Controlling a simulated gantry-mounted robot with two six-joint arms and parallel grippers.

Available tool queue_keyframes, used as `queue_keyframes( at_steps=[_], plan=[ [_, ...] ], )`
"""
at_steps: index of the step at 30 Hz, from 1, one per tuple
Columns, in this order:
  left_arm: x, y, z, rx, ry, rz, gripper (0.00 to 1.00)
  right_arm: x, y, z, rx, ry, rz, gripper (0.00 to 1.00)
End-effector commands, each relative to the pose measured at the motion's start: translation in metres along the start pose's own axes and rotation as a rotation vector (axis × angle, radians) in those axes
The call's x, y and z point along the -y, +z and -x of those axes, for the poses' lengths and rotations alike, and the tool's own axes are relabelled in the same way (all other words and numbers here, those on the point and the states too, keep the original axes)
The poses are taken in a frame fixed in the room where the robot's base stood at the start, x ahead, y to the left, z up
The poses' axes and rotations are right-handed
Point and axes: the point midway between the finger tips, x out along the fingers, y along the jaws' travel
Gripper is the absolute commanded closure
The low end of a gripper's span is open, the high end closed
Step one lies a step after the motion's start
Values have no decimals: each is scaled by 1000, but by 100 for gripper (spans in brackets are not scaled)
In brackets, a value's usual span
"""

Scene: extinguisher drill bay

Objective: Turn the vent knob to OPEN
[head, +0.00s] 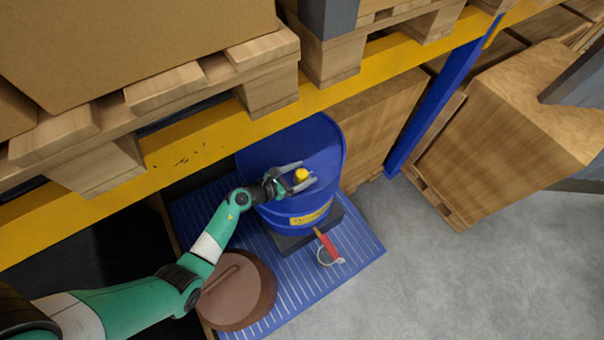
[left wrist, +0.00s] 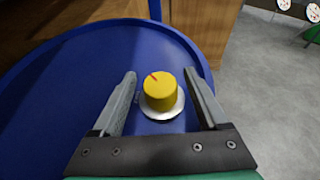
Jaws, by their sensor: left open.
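The yellow vent knob (head: 301,175) sits on top of a blue drum (head: 290,143), near its front rim. In the left wrist view the knob (left wrist: 159,92) stands on a round silver base, with a red pointer mark toward the upper left of its top. Some lettering on the drum beside the knob is too small to read. My left gripper (head: 305,174) is open, with one finger on each side of the knob. In the left wrist view gaps show between the knob and both fingers (left wrist: 160,85). My right gripper is not in view.
A red-handled tool (head: 327,244) is at the drum's front and a brown round lid (head: 238,290) lies to the left. A yellow rack beam (head: 210,142) runs close behind and above. Grey floor (head: 450,270) is clear at right.

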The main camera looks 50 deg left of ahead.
Motion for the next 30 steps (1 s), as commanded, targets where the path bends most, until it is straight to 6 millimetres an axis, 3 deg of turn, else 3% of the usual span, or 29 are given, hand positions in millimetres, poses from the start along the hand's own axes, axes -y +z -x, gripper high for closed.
queue_keyframes(
  at_steps=[5,17,30],
  plan=[
    [0,0,0,0,0,0,27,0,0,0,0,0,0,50],
    [0,0,1,0,0,0,99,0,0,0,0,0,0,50],
    [-1,-2,0,2,-60,-24,100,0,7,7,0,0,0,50]
  ],
)
